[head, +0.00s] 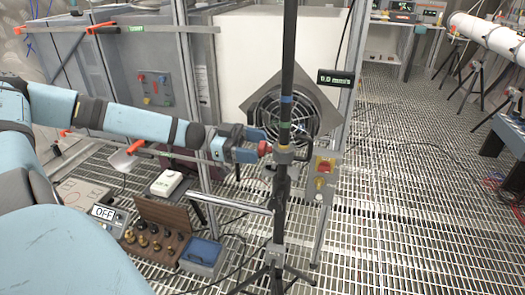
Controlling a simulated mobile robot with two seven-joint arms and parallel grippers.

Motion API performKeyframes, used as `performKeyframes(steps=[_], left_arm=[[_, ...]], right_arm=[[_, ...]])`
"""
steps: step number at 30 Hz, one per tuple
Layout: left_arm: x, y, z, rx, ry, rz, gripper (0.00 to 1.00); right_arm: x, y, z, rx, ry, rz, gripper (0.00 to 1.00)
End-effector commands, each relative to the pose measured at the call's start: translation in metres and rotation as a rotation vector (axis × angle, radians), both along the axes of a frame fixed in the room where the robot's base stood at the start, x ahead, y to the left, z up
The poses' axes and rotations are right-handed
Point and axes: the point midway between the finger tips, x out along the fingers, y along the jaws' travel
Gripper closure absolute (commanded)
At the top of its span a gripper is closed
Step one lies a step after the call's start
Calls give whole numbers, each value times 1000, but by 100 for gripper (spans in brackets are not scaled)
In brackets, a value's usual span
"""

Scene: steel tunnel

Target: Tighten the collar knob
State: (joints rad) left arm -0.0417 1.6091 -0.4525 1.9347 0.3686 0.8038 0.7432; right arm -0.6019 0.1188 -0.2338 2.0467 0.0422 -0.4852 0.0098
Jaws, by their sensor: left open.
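A dark upright pole (287,75) on a tripod stands near the middle of the head view. A grey collar (287,154) sits around the pole, and a red knob (264,148) sticks out from the collar's left side. My left gripper (258,145) reaches in from the left at knob height. Its blue fingers are open, with the knob at or between their tips. I cannot tell whether they touch it. My right gripper is not in view.
A round fan (286,115) is behind the pole, with a display (336,77) reading 0.0 mm/s. A yellow box with a red button (323,178) stands right of the pole. A wooden rack of brass pieces (155,232) and a blue-lidded box (202,255) lie below. The grating floor at right is mostly clear.

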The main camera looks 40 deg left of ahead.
Motion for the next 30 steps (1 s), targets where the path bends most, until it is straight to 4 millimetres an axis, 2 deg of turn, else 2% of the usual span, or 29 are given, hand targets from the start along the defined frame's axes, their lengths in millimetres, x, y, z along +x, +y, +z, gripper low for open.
performKeyframes(steps=[6,17,24,30], left_arm=[[9,-17,0,-1,-2,-1,34],[11,-20,0,1,0,0,34],[11,-20,0,1,0,0,83],[11,-20,1,5,-7,0,83]], right_arm=[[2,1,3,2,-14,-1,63],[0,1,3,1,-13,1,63],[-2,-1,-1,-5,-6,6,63],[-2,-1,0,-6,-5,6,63]])
